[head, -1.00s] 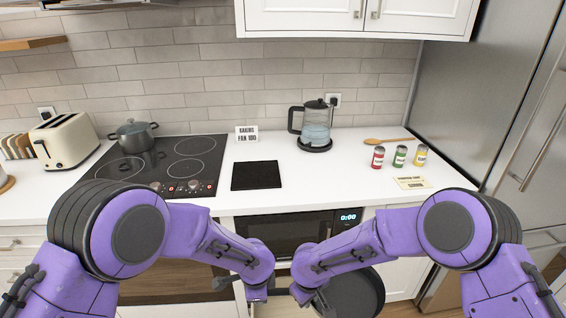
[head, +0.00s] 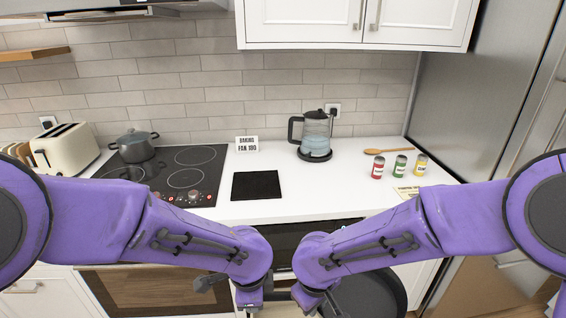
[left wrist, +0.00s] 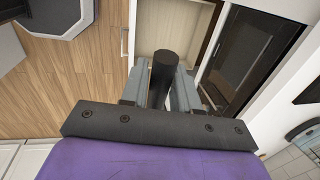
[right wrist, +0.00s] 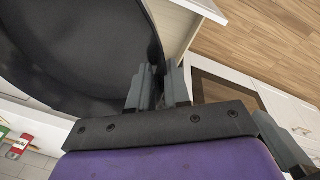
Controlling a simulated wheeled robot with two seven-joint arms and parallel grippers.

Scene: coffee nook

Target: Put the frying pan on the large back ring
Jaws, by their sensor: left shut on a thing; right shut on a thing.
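The black frying pan (head: 372,294) is low in front of the counter, partly behind my right arm in the head view. Its dark bowl fills the upper left of the right wrist view (right wrist: 70,45). My left gripper (left wrist: 162,92) is shut on the pan's dark round handle (left wrist: 163,70). My right gripper (right wrist: 158,90) is shut on the pan's rim. The black hob (head: 212,165) is on the counter at the left. A ring at its back right (head: 196,155) is bare. My left arm hides part of the hob's front left.
A grey pot (head: 136,147) stands on the hob's back left. A black mat (head: 256,185), a kettle (head: 315,135) and several cans (head: 400,165) are on the counter. An open drawer (left wrist: 165,28) lies below the counter.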

